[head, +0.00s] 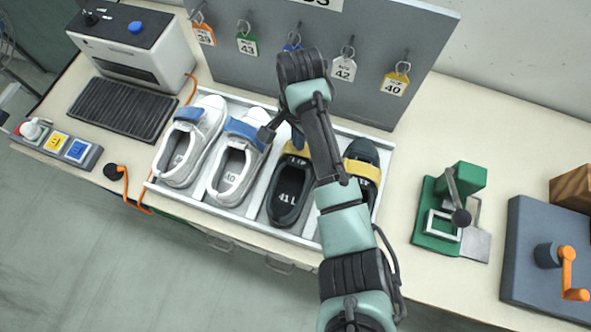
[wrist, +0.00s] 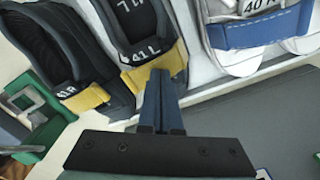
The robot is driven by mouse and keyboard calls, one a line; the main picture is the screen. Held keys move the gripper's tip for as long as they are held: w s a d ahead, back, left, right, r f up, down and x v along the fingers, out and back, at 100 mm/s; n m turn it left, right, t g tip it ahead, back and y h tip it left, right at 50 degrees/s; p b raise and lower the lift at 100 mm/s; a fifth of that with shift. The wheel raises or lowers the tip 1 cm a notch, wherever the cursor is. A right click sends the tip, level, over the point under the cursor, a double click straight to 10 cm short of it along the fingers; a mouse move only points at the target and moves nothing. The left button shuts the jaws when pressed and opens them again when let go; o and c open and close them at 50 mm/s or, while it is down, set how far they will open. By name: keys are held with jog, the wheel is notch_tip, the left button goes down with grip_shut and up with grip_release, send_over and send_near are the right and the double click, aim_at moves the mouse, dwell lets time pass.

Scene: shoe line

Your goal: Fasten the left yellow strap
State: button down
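The left yellow strap (wrist: 174,60) is on the dark 41 L shoe (head: 287,197). In the head view the strap (head: 293,150) is partly hidden by my arm. In the wrist view it runs across the shoe below the 41 L label. My gripper (wrist: 160,73) has its two narrow fingers close together, with the tips overlapping the strap's edge in the picture. I cannot tell whether they touch it, and nothing shows between them. In the head view my gripper (head: 296,138) points down over the far end of this shoe. Whether the strap is fastened is unclear.
The white tray (head: 234,222) also holds two white shoes with blue straps (head: 246,134) at left and another dark shoe with a yellow strap (head: 362,171) at right. A grey tag board (head: 330,75) stands close behind. A green fixture (head: 447,215) stands right of the tray.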

jog(key=shift+f, duration=0.25)
notch_tip(320, 180, up, 9)
jog(key=p, duration=0.9)
jog(key=shift+p, duration=0.4)
